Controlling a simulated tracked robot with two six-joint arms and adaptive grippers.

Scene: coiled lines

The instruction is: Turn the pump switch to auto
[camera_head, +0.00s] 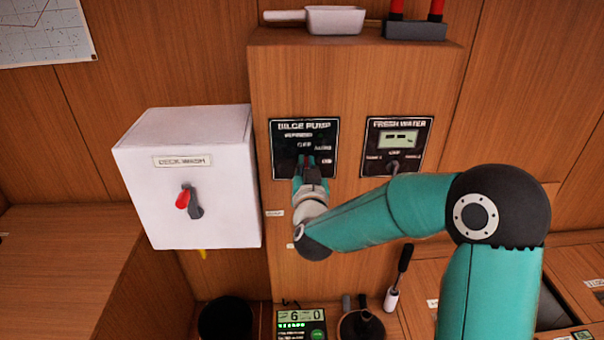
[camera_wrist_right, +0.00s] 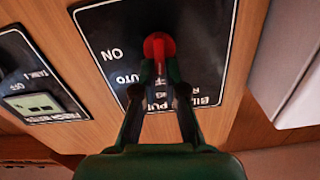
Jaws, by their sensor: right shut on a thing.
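The bilge pump panel (camera_head: 290,145) is a black plate on the wooden cabinet, with OFF, AUTO and ON among its labels. In the right wrist view the panel (camera_wrist_right: 198,60) appears upside down, with a red switch knob (camera_wrist_right: 159,45) on it. My right gripper (camera_head: 308,163) reaches up to the panel and is shut on the red knob; its fingertips (camera_wrist_right: 160,72) meet at the knob in the wrist view. The gripper hides most of the switch in the head view, so I cannot tell which label it points to. My left gripper is in neither view.
A white deck wash box (camera_head: 185,215) with a red-and-grey switch (camera_head: 188,200) juts out at left. A fresh water panel (camera_head: 396,146) is right of the bilge pump panel. Below stand a black pot (camera_head: 226,318), a green-lit display (camera_head: 301,320) and a black-handled tool (camera_head: 398,278).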

